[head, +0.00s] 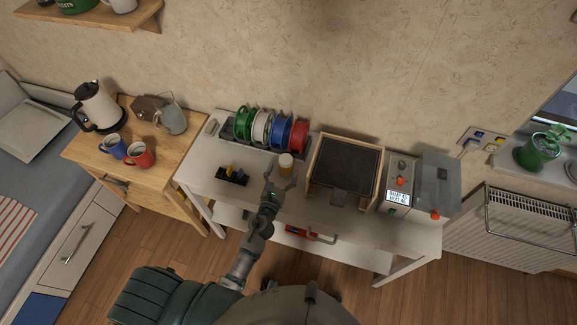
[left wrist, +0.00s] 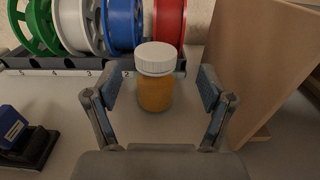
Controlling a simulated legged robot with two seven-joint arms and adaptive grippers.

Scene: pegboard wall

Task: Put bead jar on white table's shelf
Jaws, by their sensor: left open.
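The bead jar (left wrist: 155,88) is a small amber jar with a white lid. It stands upright on the white table's top, and it also shows in the head view (head: 286,164). My left gripper (left wrist: 157,92) is open, with one finger on each side of the jar and a gap at both sides. In the head view my left gripper (head: 281,182) reaches the jar from the front. The white table (head: 240,205) has a lower shelf (head: 342,249), partly hidden by my arm. My right gripper is not in view.
A rack of green, white, blue and red spools (head: 271,130) stands behind the jar. A wooden box with a dark panel (head: 345,168) is close on the right. A small black holder (head: 232,176) is on the left. A red tool (head: 306,233) lies low, by the shelf.

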